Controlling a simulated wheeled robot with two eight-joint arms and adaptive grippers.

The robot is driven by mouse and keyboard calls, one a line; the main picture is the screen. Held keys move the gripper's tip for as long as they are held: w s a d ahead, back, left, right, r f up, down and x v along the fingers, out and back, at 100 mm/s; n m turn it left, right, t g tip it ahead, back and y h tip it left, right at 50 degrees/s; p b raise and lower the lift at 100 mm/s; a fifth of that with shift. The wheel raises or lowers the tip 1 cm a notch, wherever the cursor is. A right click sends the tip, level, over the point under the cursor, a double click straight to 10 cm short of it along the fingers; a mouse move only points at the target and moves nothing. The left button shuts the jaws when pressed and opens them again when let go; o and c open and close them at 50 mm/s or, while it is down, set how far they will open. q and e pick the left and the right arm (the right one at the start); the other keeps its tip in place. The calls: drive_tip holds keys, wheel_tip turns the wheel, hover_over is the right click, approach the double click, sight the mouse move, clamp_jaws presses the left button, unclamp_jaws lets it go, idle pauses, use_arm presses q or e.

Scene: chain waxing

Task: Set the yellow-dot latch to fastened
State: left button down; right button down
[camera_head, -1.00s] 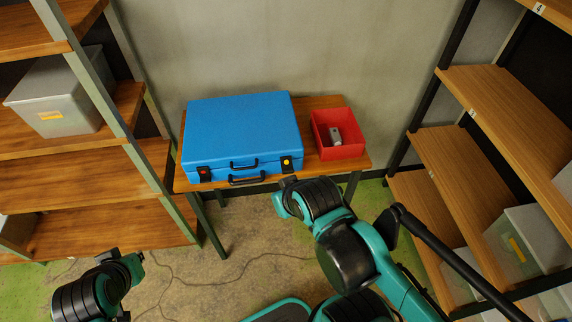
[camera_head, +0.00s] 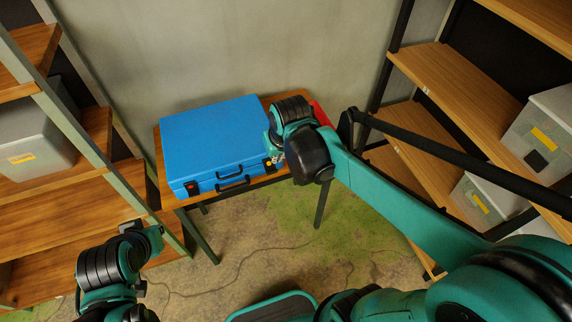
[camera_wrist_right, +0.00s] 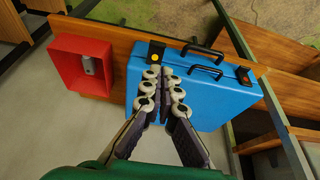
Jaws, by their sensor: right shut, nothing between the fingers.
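A closed blue case (camera_head: 212,138) lies on a small wooden table. Its yellow-dot latch (camera_head: 268,165) is at the right end of the front face, partly hidden by my right gripper (camera_head: 272,150) in the head view. In the right wrist view the latch shows as a black piece (camera_wrist_right: 156,49) with a yellow dot (camera_wrist_right: 149,74). The shut, empty fingertips of the right gripper (camera_wrist_right: 161,74) are right beside the dot; contact cannot be told. My left gripper (camera_head: 152,236) is low at the left, away from the case; its jaws are unclear.
A red-dot latch (camera_head: 191,187) is on the case's left front, with black handles (camera_head: 230,173) between. A red bin (camera_wrist_right: 82,70) holding a grey object stands beside the case. Shelves with grey boxes (camera_head: 35,150) flank the table (camera_head: 170,195).

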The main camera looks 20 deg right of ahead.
sight(273, 172)
drive_tip(key=shift+w+d, duration=0.15)
drive_tip(key=shift+d, duration=0.05)
drive_tip(key=b+x, duration=0.6)
drive_tip(key=x, duration=0.8)
drive_tip(key=shift+f, duration=0.1)
drive_tip(key=shift+s, duration=0.25)
drive_tip(key=shift+w+f+t, duration=0.1)
drive_tip(key=shift+f+t, duration=0.1)
drive_tip(key=shift+t, duration=0.1)
